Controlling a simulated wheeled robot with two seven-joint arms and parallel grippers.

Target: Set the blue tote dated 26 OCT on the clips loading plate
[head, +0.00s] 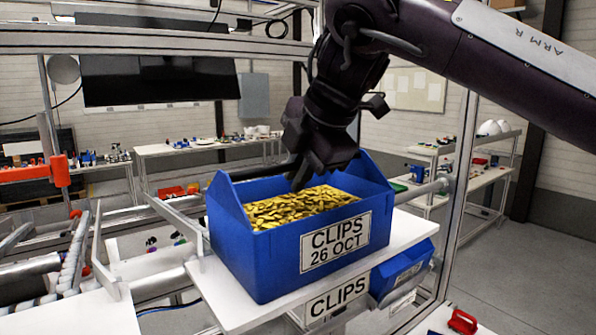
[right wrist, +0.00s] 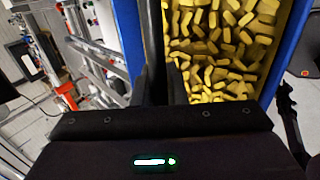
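The blue tote (head: 231,255) with the label CLIPS 26 OCT is full of yellow-gold pieces and looks upright. It is over the white plate (head: 217,293), whose hanging label reads CLIPS; I cannot tell whether a thin gap lies under it. My right gripper (head: 303,170) is at the dark bar across the tote's top. In the right wrist view, the fingers (right wrist: 158,82) lie close on both sides of this bar and look shut on it. The tote's blue wall (right wrist: 126,32) and pieces show there too. My left gripper is not in view.
Another blue tote (head: 404,268) sits lower, behind the plate on the right. A metal frame post (head: 461,190) stands to the right. Rails and rollers (head: 70,262) lie to the left. A red object (head: 462,321) is at bottom right. Tables with parts stand in the background.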

